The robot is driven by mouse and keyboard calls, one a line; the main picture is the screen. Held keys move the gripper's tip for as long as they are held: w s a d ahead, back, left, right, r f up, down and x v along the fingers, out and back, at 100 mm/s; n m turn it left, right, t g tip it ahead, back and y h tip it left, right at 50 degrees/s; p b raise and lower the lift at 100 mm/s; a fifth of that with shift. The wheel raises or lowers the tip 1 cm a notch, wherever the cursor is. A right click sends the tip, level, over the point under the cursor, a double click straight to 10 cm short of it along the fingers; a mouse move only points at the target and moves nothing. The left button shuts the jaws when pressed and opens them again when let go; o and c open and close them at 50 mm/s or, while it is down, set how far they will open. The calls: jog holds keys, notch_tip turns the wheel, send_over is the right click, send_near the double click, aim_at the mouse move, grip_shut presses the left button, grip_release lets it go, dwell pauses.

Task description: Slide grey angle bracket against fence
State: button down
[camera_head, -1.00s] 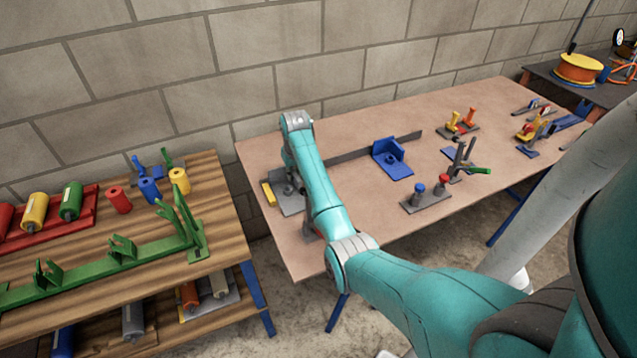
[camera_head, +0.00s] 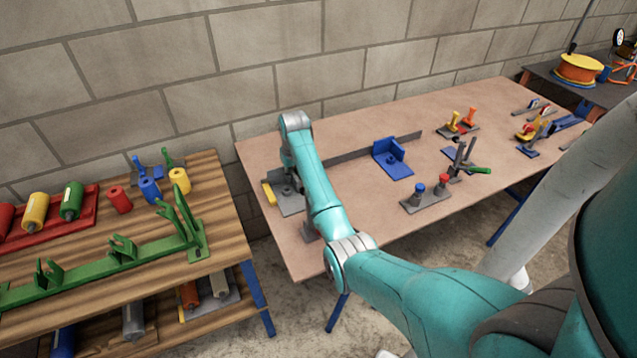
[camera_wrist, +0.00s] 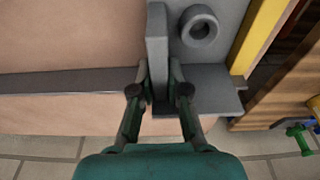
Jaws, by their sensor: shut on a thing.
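The grey angle bracket shows in the wrist view with its upright plate (camera_wrist: 157,45) standing between my fingers. My gripper (camera_wrist: 158,80) is shut on this upright plate, one finger on each side. A grey base with a round ring lies to the right of the plate. The fence (camera_wrist: 65,84) is a long dark grey bar running left from beside my left finger. I cannot tell whether bracket and fence touch. In the head view the fence (camera_head: 350,153) runs along the table's back, and my arm hides most of the gripper and bracket.
A blue angle bracket (camera_head: 393,158) stands near the fence's right part. A yellow strip (camera_head: 269,193) edges the grey plate at the table's left end. A clamp fixture (camera_head: 425,198) stands front right. A wooden bench (camera_head: 230,225) with coloured rollers is at left. The wall is behind.

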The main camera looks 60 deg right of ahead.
jog(key=shift+w+a, duration=0.15)
jog(key=c, duration=1.1)
grip_release()
jog(key=shift+r, duration=4)
